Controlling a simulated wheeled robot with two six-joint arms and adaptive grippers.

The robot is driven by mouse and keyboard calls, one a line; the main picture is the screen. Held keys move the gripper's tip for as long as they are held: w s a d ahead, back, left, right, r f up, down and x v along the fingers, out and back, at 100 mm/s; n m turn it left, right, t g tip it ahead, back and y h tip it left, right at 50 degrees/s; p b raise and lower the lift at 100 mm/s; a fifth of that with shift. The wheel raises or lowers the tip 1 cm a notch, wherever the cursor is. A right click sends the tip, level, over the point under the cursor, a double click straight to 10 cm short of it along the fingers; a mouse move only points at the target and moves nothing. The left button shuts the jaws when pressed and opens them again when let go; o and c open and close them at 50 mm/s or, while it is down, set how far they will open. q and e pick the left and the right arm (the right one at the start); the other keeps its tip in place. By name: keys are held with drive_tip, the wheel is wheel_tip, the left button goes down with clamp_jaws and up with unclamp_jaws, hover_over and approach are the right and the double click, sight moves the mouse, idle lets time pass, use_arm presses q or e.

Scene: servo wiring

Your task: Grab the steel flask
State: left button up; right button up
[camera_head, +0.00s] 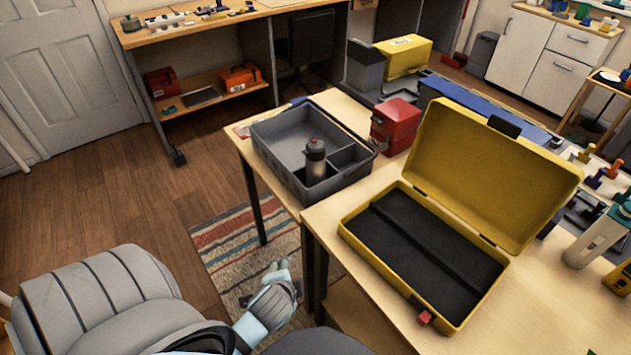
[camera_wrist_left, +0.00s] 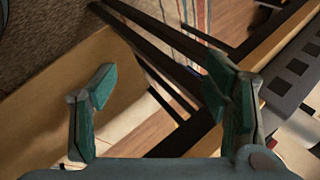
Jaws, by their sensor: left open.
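The steel flask (camera_head: 315,160) stands upright in the grey divided tray (camera_head: 290,187), at its front right by the small compartments. My left gripper (camera_head: 279,266) is low over the striped rug, below and in front of the tray, apart from the flask. In the left wrist view my left gripper (camera_wrist_left: 160,88) has its fingers spread with nothing between them. The flask does not show in that view. My right gripper is not in view.
An open yellow toolbox (camera_head: 360,237) with a black lining stands on the near wooden table (camera_head: 338,278). A red box (camera_head: 395,125) is right of the tray. Table edges and dark legs stand close to my left gripper. The floor left of the tray is clear.

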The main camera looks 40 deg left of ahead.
use_arm(q)
drive_tip(key=w+a+r+m+t+y, duration=0.3)
drive_tip(key=w+a+r+m+y, duration=0.1)
drive_tip(key=w+r+m, duration=0.35)
drive_tip(key=m+t+y, duration=0.3)
drive_tip(key=m+t, duration=0.2)
drive_tip(key=m, duration=0.8)
approach(315, 152)
drive_tip(key=shift+m, duration=0.25)
drive_tip(key=b+x, duration=0.2)
drive_tip(key=x, duration=1)
drive_tip(key=shift+w+a, duration=0.1)
drive_tip(key=shift+w, duration=0.15)
drive_tip(key=shift+w+a, duration=0.1)
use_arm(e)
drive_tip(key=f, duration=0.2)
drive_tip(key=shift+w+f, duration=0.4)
use_arm(q)
clamp_jaws()
